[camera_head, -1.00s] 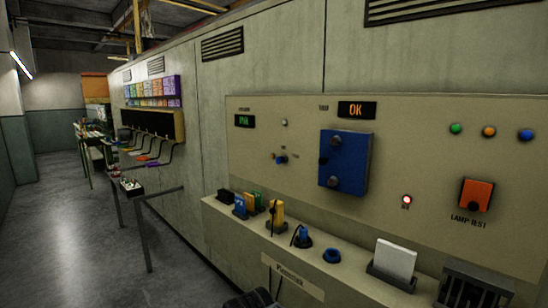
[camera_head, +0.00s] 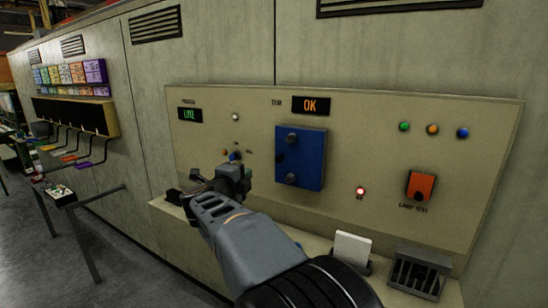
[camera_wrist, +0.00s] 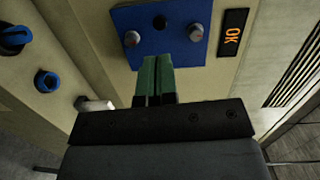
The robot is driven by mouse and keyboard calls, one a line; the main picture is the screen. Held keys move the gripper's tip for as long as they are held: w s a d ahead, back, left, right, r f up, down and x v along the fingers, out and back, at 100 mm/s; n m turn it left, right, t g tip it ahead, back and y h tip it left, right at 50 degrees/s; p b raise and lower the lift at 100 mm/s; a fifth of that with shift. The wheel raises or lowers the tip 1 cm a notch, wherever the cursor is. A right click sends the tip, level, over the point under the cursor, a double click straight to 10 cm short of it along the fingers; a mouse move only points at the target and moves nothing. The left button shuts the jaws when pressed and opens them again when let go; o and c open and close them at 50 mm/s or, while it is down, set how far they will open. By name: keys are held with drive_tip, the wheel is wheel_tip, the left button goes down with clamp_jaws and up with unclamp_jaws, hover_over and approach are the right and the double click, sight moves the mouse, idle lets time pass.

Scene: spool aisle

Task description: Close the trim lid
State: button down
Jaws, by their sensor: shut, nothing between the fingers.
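The trim lid appears to be the blue plate (camera_head: 300,158) with two round knobs, on the beige panel below a lit OK display (camera_head: 311,105). I cannot tell for certain whether it stands open or shut. It also shows at the top of the wrist view as a blue plate (camera_wrist: 190,18). My gripper (camera_head: 230,178) is left of the plate in the head view. In the wrist view my green fingers (camera_wrist: 156,62) are together and empty, overlapping the plate's lower edge. I cannot tell whether they touch it.
An orange lamp-test switch (camera_head: 421,186), a red light (camera_head: 360,190) and coloured buttons (camera_head: 432,129) are right of the plate. A white card (camera_head: 351,248) and a dark slotted holder (camera_head: 415,270) are on the ledge below. My arm hides part of the ledge.

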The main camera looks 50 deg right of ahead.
sight(277, 159)
drive_tip(key=d, duration=0.4)
drive_tip(key=w+d+m+g+p, duration=0.1)
drive_tip(key=d, duration=0.3)
drive_tip(key=w+d+g+p, duration=0.1)
drive_tip(key=d, duration=0.3)
drive_tip(key=shift+d+f+m, duration=0.3)
drive_tip(key=shift+m, duration=0.1)
drive_tip(key=shift+p+x, duration=0.3)
drive_tip(key=shift+x, duration=0.7)
drive_tip(key=shift+w, duration=0.1)
